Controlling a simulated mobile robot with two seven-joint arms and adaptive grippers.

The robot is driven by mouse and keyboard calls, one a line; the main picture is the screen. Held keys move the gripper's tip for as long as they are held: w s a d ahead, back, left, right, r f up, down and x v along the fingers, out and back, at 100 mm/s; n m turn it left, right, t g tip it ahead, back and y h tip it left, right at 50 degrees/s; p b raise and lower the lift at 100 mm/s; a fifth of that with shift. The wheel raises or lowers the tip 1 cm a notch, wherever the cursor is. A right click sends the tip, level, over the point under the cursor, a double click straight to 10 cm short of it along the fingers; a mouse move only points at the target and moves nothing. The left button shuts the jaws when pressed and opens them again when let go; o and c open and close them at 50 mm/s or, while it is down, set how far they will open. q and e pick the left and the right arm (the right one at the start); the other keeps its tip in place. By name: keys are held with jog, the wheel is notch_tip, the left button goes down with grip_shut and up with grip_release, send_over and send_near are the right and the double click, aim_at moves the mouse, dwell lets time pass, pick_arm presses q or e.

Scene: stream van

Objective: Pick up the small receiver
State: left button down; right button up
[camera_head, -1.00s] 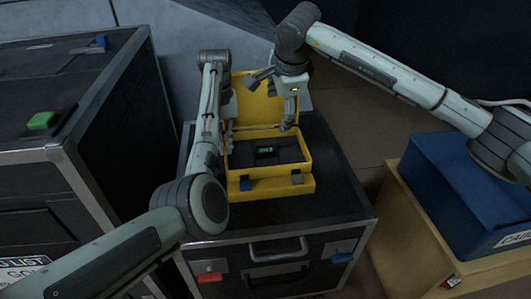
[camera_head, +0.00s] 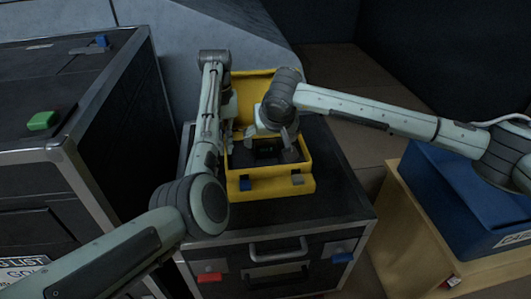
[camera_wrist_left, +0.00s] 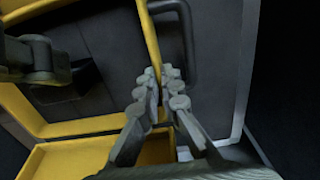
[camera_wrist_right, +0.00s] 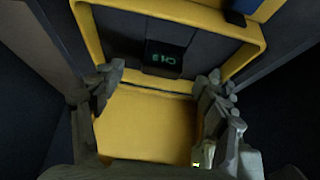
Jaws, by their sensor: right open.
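The small receiver (camera_wrist_right: 165,55) is a black box with a lit green "CH 3" display. It sits in the dark insert of an open yellow case (camera_head: 270,188); in the head view it is dim and partly shaded. My right gripper (camera_wrist_right: 167,82) is open, pointing down into the case, its fingers apart on either side of the receiver's line and not touching it. In the head view my right gripper (camera_head: 271,142) is over the case. My left gripper (camera_wrist_left: 162,82) has its fingers closed on the case's yellow side wall, at the left in the head view.
The case stands on a black trunk (camera_head: 330,200) with metal edges. A larger black case (camera_head: 50,95) with a green block (camera_head: 42,121) is at left. A blue bin (camera_head: 445,195) on a wooden stand is at right. The raised yellow lid (camera_head: 253,92) is behind my right gripper.

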aim_at(266, 143)
jog(key=shift+a+x, duration=0.1)
jog(key=shift+x, duration=1.45)
jog(key=shift+a+x, duration=0.15)
jog(key=shift+x, duration=1.35)
jog(key=shift+w+r, duration=0.15)
jog(key=shift+w, duration=0.05)
jog(key=shift+c, duration=0.6)
jog(key=c, duration=1.2)
